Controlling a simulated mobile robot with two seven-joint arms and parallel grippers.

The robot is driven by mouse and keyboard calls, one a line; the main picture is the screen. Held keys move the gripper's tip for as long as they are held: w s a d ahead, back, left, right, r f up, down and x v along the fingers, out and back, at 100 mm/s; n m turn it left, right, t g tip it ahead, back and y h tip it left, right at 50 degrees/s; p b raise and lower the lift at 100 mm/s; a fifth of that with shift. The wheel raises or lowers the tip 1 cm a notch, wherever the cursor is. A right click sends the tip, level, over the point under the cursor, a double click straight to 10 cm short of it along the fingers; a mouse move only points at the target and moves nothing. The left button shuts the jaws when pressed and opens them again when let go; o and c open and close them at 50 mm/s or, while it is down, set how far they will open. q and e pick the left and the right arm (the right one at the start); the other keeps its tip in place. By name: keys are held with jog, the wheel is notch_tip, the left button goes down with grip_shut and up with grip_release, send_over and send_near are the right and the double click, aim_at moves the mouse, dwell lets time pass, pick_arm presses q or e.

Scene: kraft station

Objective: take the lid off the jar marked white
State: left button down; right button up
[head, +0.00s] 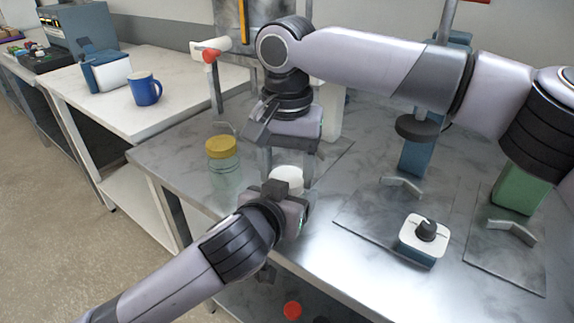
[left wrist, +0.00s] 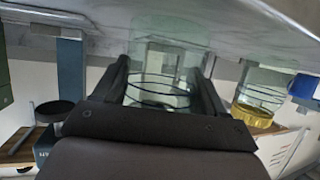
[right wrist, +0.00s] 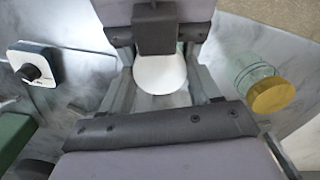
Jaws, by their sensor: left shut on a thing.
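The jar with the white lid (head: 287,177) stands on the metal bench, its body mostly hidden in the head view by my left gripper (head: 286,197). The left wrist view shows my left gripper shut on its clear glass body (left wrist: 160,82) from the side. My right gripper (head: 288,172) points down from above, open, with one finger on each side of the lid. The right wrist view shows the white lid (right wrist: 160,74) between these fingers, with no clear grip on it. A second glass jar with a yellow lid (head: 221,147) stands to the left; its lid also shows in the right wrist view (right wrist: 272,96).
A small white-topped box with a black knob (head: 424,236) stands on the right of the bench (head: 330,262). Blue and green stands (head: 520,188) are behind it. A blue mug (head: 144,90) is on the white table at left. A red button (head: 292,310) is low in front.

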jog(key=shift+c, duration=1.1)
jog(key=shift+n, duration=1.6)
jog(key=o, duration=1.2)
jog(key=shift+c, duration=0.2)
jog(key=shift+r, duration=2.25)
jog(key=shift+c, duration=0.5)
notch_tip(320, 180, up, 3)
jog(key=m, duration=0.3)
notch_tip(320, 180, down, 8)
jog(key=shift+r, duration=0.25)
